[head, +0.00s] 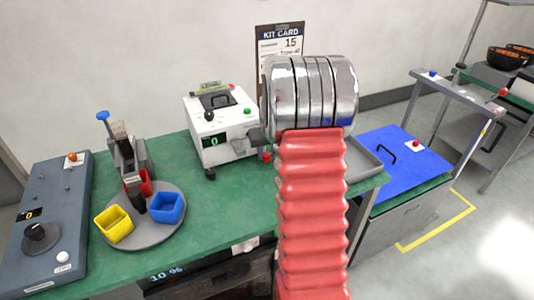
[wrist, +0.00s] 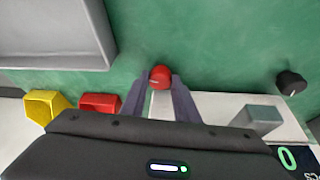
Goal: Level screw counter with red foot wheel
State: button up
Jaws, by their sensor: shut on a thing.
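The screw counter (head: 215,135) is a white box with black, red and green controls on top and a green 0 on its display. It stands on the green bench. Its red foot wheel (wrist: 160,76) shows in the wrist view at the box's corner, between the fingertips of my gripper (wrist: 160,82). My gripper is shut on the wheel. In the head view the red wheel (head: 266,156) shows only partly, beside my arm. A black foot (wrist: 291,83) is at another corner. The large red ribbed and silver arm hides the counter's right side in the head view.
A grey tray (wrist: 107,40) lies near the wheel. A yellow bin (wrist: 45,105) and a red bin (wrist: 100,103) are beside my gripper in the wrist view. A round turntable (head: 160,233) with cups and a grey console (head: 60,215) stand on the bench's left.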

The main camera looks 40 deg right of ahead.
jog(key=shift+w+m+g+h, duration=0.1)
jog(key=shift+m+g+h, duration=0.45)
jog(key=shift+m, duration=1.35)
jog(key=shift+a+m, duration=0.1)
jog(key=shift+m, duration=0.2)
jog(key=o, duration=1.1)
jog(key=shift+c, duration=0.2)
jog(key=v, duration=1.3)
jog(key=shift+a+r, duration=0.25)
